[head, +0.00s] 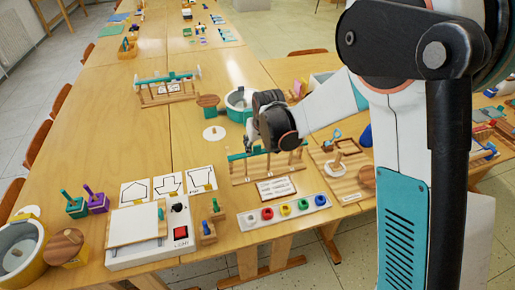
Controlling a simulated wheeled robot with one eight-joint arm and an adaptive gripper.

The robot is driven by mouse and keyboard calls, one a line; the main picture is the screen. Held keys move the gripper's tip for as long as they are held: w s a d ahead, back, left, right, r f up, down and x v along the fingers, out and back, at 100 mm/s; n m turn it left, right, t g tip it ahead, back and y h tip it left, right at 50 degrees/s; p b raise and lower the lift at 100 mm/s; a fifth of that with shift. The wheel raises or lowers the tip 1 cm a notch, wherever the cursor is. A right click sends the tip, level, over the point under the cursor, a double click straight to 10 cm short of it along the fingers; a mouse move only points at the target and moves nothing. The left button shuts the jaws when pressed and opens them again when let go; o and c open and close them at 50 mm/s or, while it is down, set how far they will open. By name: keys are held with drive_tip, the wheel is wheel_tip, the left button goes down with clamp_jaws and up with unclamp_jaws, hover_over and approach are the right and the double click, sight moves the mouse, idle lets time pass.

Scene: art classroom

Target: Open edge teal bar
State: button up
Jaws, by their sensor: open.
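A wooden rack (240,178) with a teal bar (236,157) across its top stands near the table's front edge. My gripper (251,141) is open, just above and behind the bar's left half as seen here. The gripper and wrist hide part of the bar, and I cannot tell whether the fingers touch it. A second, similar wooden rack (150,99) with its own teal bar (157,79) stands farther back to the left, clear of the gripper.
A white tray of coloured rings (290,208) and a striped card (276,188) lie in front of the near rack. A white box with a red switch (180,232) stands left. A round teal-and-white pot (238,103) stands behind. Bare table (110,145) lies left.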

drive_tip(key=shift+w+f, duration=0.15)
drive_tip(key=shift+f, duration=0.15)
clamp_jaws()
drive_tip(key=w+a, duration=0.1)
drive_tip(key=w, duration=0.4)
drive_tip(key=shift+w+a, duration=0.4)
unclamp_jaws()
